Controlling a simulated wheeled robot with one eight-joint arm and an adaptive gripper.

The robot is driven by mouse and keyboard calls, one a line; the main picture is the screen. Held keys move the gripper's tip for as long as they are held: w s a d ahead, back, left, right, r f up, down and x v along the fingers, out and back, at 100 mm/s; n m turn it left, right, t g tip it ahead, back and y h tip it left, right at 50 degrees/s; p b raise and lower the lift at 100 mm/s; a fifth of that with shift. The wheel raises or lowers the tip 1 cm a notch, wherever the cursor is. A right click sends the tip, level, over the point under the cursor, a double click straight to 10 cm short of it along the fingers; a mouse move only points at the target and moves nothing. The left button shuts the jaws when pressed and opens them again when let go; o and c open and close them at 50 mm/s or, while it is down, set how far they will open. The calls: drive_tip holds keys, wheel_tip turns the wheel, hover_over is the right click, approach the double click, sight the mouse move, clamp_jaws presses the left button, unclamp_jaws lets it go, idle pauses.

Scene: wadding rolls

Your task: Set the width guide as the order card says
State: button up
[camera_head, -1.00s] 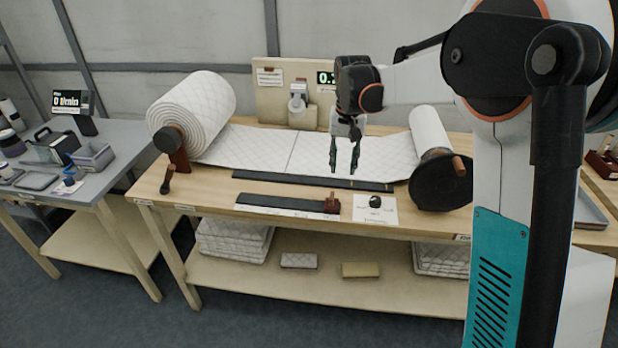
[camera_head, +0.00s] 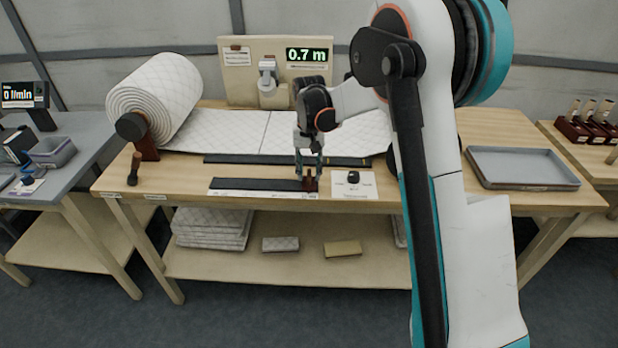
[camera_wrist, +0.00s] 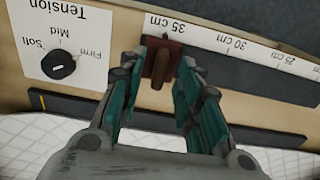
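The width guide (camera_head: 311,186) is a small red-brown block at the right end of a dark strip with a white scale (camera_head: 262,194) on the front of the bench. In the wrist view, the guide (camera_wrist: 159,75) has a brown upright peg and sits by the 35 cm mark. My gripper (camera_head: 309,170) is down at the guide. In the wrist view, my gripper's two fingers (camera_wrist: 162,68) are open on either side of the peg, with gaps visible. A paper card (camera_head: 237,57) is on the back board; its writing is too small to read.
A tension card with a black knob (camera_head: 353,178) lies right of the guide. A dark bar (camera_head: 245,160) runs behind, along the quilted wadding sheet (camera_head: 230,130) from the large roll (camera_head: 150,100). A display (camera_head: 306,55) reads 0.7 m. A grey tray (camera_head: 520,165) is at right.

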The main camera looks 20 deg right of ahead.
drive_tip(key=shift+f, duration=0.95)
clamp_jaws()
drive_tip(key=p, duration=0.2)
approach(251, 183)
wheel_tip(251, 183, down, 5)
drive_tip(key=shift+f, duration=0.15)
unclamp_jaws()
